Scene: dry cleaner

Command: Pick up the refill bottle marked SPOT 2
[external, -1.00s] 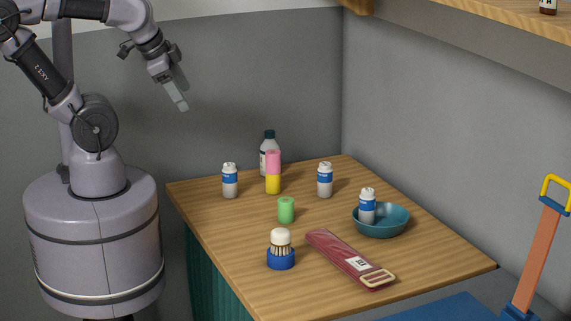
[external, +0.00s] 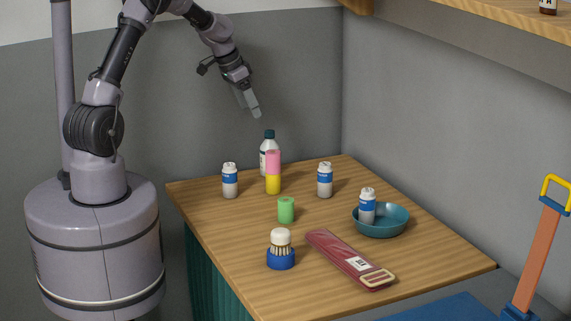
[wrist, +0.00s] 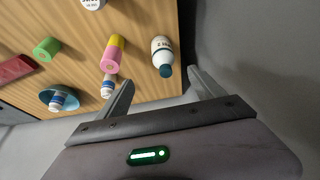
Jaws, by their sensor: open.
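A white bottle with a dark teal cap (external: 264,158) stands at the back of the wooden table, partly hidden behind a pink and yellow piece. In the wrist view this bottle (wrist: 162,48) shows a label with small print that I cannot read surely. Smaller white bottles with blue bands stand at the left (external: 229,182), at the right (external: 324,182) and in a teal bowl (external: 367,208); their print is too small to read. My gripper (external: 256,116) is open and empty, above the teal-capped bottle and apart from it. In the wrist view that bottle lies just beyond the fingertips (wrist: 161,80).
The pink and yellow piece (external: 273,172) stands close beside the capped bottle. Grey walls (external: 300,90) stand behind and right.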

